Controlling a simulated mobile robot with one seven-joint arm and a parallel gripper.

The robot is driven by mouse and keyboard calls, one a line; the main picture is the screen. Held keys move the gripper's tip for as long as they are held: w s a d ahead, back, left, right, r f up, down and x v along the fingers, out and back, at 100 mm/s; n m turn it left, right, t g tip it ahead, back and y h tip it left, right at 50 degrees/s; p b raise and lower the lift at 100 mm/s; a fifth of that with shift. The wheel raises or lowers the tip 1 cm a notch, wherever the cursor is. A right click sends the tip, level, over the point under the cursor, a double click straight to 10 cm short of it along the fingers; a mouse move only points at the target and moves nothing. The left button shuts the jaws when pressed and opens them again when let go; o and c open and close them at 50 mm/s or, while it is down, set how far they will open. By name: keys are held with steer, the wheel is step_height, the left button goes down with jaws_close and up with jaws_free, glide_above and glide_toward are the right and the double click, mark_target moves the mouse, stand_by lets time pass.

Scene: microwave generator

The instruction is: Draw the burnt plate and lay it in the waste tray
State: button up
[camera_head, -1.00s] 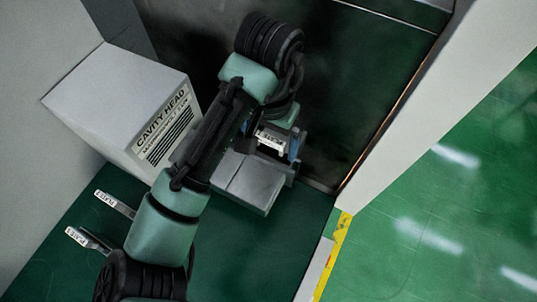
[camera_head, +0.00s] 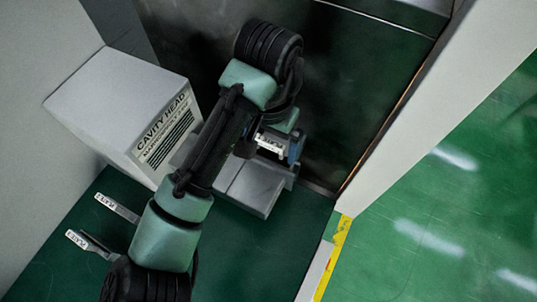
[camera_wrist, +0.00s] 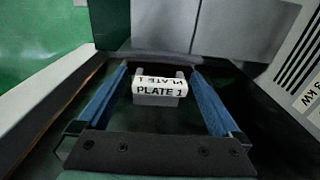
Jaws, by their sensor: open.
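A white tag reading PLATE 1 (camera_wrist: 160,88) is on a small grey handle in the wrist view. My gripper (camera_wrist: 158,70) is open, with one blue finger on each side of the tag and gaps between. In the head view my gripper (camera_head: 277,146) is beside the same tag (camera_head: 270,144), at the far end of a grey metal block (camera_head: 250,186). Two more tagged handles, PLATE 2 (camera_head: 118,207) and what looks like PLATE 3 (camera_head: 90,243), lie at the lower left. I cannot make out a burnt plate or a waste tray.
A white box labelled CAVITY HEAD (camera_head: 130,105) stands left of my arm. A dark panel (camera_head: 340,90) rises behind. The green surface (camera_head: 240,260) in front of the block is clear.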

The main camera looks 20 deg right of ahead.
steer(key=shift+s+a+f, duration=0.1)
steer(key=shift+s+f, duration=0.1)
steer(key=shift+f, duration=0.3)
steer(key=shift+s+a+f, duration=0.1)
steer(key=shift+s+f, duration=0.05)
steer(key=shift+f, duration=0.35)
steer(key=shift+d, duration=0.1)
jaws_close()
steer(key=shift+r+p, duration=0.15)
steer(key=shift+p, duration=0.15)
steer(key=shift+r, duration=0.1)
steer(key=shift+w+r+g+p, duration=0.15)
steer(key=shift+w+r+p, duration=0.1)
steer(key=shift+r+p, duration=0.4)
steer(key=shift+w+r+g+p, duration=0.2)
steer(key=shift+r+p, duration=0.25)
steer(key=shift+p, duration=0.3)
steer(key=shift+d+r+p, duration=0.15)
steer(key=shift+r+p, duration=1.7)
steer(key=shift+r, duration=0.05)
